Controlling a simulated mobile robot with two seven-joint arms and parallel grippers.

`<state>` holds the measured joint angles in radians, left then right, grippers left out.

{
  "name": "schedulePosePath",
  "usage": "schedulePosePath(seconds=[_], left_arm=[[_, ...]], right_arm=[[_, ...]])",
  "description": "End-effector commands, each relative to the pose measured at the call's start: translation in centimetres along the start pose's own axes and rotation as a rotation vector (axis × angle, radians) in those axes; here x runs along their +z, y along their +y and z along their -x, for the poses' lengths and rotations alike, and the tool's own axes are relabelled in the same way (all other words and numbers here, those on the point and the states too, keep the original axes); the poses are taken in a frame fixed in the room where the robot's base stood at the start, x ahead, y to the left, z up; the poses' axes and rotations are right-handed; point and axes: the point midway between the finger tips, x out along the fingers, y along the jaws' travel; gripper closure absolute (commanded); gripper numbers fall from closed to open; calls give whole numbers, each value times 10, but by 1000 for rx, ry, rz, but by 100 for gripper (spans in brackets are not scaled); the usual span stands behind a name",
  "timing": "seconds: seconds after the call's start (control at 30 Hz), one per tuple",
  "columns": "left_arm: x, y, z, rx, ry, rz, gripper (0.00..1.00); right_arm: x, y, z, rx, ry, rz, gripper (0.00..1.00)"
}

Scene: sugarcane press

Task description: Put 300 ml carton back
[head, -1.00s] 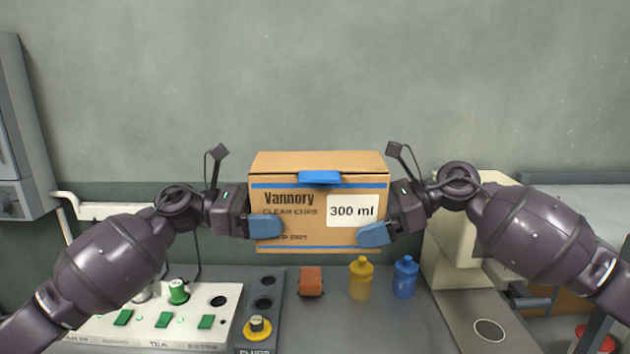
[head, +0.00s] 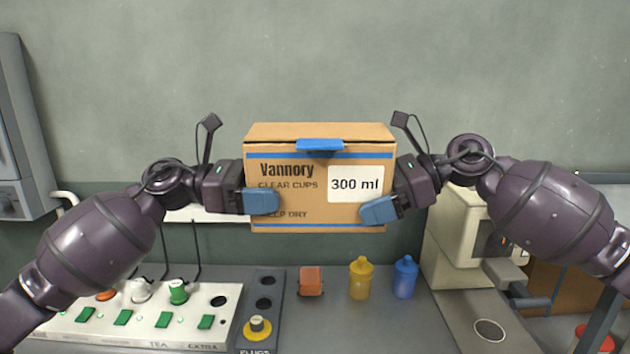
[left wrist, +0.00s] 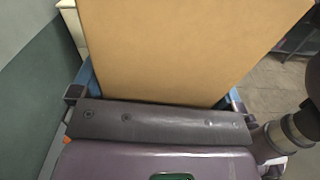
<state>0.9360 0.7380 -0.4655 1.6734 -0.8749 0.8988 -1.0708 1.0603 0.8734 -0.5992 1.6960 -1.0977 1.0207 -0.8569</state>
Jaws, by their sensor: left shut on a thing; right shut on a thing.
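The 300 ml carton (head: 300,205) is a brown cardboard box with blue stripes, a blue tape flap on top and a white "300 ml" label. It is held up in the air above the counter, roughly level. My left gripper (head: 262,202) is shut on its left side and my right gripper (head: 378,210) on its right side, blue fingers showing on the front face. In the left wrist view the carton's plain brown side (left wrist: 190,45) fills the space between the fingers. The back of the carton is hidden.
On the counter (head: 330,325) below stand a switch panel (head: 150,335) with green switches, a plugs strip (head: 265,290), an orange block (head: 311,281), a yellow bottle (head: 361,279) and a blue bottle (head: 404,278). A cream machine (head: 455,235) stands at the right. The wall above is bare.

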Motion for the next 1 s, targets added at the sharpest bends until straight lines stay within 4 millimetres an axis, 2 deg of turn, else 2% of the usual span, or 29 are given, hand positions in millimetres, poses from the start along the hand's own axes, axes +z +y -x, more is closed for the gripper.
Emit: schedulePosePath(seconds=[1.0], left_arm=[[88, -86, 2, 4, 0, -2, 38]], right_arm=[[80, 85, 35, -5, 3, 0, 38]])
